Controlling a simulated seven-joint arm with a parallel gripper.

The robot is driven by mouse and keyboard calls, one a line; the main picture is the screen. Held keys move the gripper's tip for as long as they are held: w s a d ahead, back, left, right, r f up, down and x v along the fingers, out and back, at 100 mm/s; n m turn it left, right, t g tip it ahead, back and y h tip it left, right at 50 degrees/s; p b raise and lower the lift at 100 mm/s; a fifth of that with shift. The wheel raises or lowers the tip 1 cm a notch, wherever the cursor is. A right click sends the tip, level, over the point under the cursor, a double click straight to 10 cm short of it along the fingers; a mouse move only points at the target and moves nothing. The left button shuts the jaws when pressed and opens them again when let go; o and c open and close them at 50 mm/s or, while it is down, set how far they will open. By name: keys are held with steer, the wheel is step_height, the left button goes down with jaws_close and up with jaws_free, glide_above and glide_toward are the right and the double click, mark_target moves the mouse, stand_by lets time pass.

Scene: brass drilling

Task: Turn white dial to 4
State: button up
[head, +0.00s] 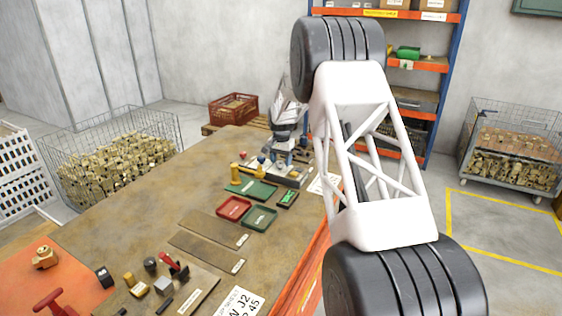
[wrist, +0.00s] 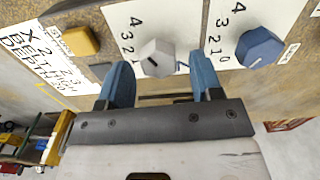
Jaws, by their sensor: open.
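The white dial (wrist: 157,58) is on a white scale plate on the panel in the wrist view, with a dark mark on its face. The figures 4, 3 and 2 show in a column at its left, with lower figures beside the dial. I cannot tell for sure which figure the mark points to. My gripper (wrist: 160,74) is open, its two blue fingers apart on either side of the dial's lower part. I cannot tell whether they touch it. In the head view the dial is too small to make out among the parts at my arm's end.
A blue dial (wrist: 259,47) with its own scale is right of the white one, close to the right finger. A yellow button (wrist: 82,41) and a written note (wrist: 38,60) are at the left. Red (head: 234,208) and green trays lie on the bench (head: 130,210).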

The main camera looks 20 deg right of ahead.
mark_target(281, 162)
steer(key=shift+r, duration=3.75)
steer(key=shift+s+r, duration=0.1)
steer(key=shift+s+a+r, duration=0.1)
steer(key=shift+s+r, duration=0.1)
steer(key=s+a+r+n, duration=0.1)
steer(key=s+a+r, duration=0.3)
steer(key=s, duration=0.6)
steer(key=s+a+r+n+t, duration=0.1)
steer(key=s+a+r+n, duration=0.1)
steer(key=s+r, duration=0.65)
steer(key=s+a+r+n, duration=0.1)
steer(key=s+a+r, duration=0.25)
steer(key=s, duration=0.75)
steer(key=s+a+f+n, duration=0.2)
steer(key=s, duration=1.5)
steer(key=s+a+f+n+t, duration=0.1)
steer(key=s+a+f+n, duration=0.1)
steer(key=s, duration=1.5)
steer(key=shift+s+a+f+t, duration=0.25)
steer(key=shift+s+a+t, duration=0.05)
steer(key=shift+s+a, duration=0.15)
